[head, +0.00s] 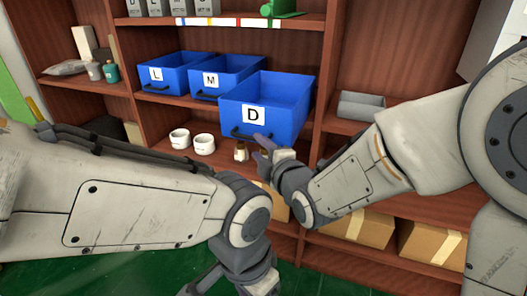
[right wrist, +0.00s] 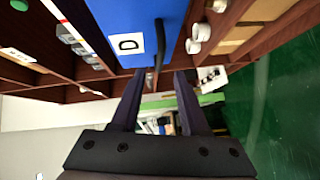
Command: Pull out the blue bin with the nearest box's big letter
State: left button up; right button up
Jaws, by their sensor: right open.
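Three blue bins stand on the middle shelf: the L bin (head: 177,73), the M bin (head: 227,76) and the D bin (head: 268,101). The D bin juts out furthest over the shelf edge. Its dark handle (head: 243,135) is on its front, below the letter. My right gripper (head: 262,147) is open just beside that handle. In the right wrist view the handle (right wrist: 158,45) reaches toward the gap between the open fingertips (right wrist: 161,75). My left gripper (head: 228,286) is low at the bottom edge, partly cut off. Grey boxes (head: 178,8) with letters stand on the top shelf.
White jars (head: 180,138) and small bottles (head: 241,152) stand on the shelf under the bins. A grey tray (head: 360,105) lies right of the D bin, past a divider. Cardboard boxes (head: 358,228) sit on the low shelf. Green floor is clear in front.

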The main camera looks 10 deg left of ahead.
jog(key=v, duration=0.2)
jog(key=shift+s+d, duration=0.2)
jog(key=shift+s, duration=0.05)
